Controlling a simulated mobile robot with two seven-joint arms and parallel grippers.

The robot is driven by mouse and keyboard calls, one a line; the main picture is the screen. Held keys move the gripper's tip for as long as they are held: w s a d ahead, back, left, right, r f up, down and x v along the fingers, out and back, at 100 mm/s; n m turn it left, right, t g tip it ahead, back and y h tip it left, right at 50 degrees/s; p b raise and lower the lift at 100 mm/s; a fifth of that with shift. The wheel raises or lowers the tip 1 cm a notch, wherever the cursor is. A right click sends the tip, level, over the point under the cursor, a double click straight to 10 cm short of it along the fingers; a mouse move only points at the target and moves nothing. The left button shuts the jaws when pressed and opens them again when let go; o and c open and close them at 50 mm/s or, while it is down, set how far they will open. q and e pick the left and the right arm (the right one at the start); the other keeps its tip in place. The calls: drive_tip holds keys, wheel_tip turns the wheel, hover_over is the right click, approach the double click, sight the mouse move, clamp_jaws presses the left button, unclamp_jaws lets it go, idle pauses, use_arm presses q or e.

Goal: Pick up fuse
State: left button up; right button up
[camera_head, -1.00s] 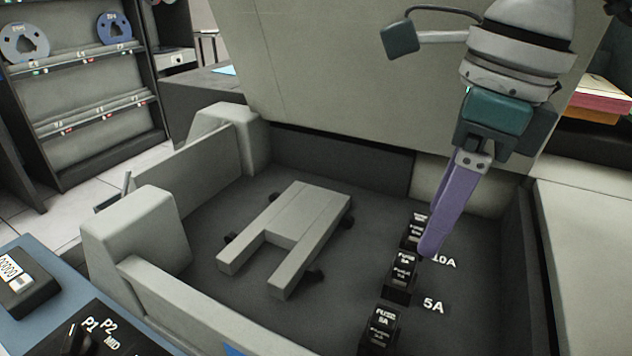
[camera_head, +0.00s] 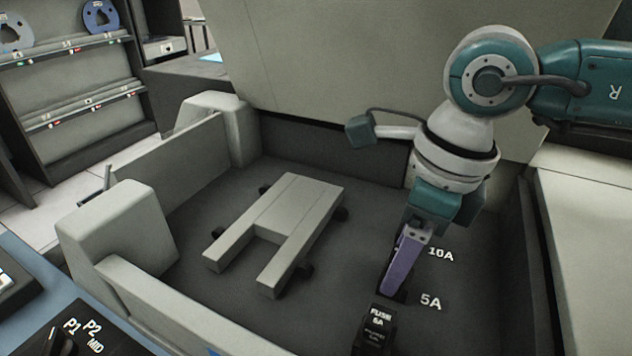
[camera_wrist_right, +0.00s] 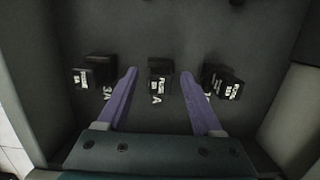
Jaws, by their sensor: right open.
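A black fuse (camera_head: 376,328) with white lettering stands upright at the front of a row in the dark tray. The fuses behind it are mostly hidden by my right gripper (camera_head: 398,278) in the head view. In the right wrist view my right gripper (camera_wrist_right: 159,75) is open, its two purple fingers apart. A middle fuse (camera_wrist_right: 160,80) lies between the fingers in that picture; I cannot tell whether the tips are level with it. Another fuse (camera_wrist_right: 95,72) is left of the fingers and one (camera_wrist_right: 224,83) is to the right. My left gripper is out of view.
A grey U-shaped block (camera_head: 285,215) lies in the tray left of the fuses. Pale walls (camera_head: 165,290) and a raised panel (camera_head: 340,60) bound the tray. Printed 10A and 5A labels (camera_head: 431,301) are beside the row. A control panel is at front left.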

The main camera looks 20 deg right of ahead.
clamp_jaws()
idle(0.5)
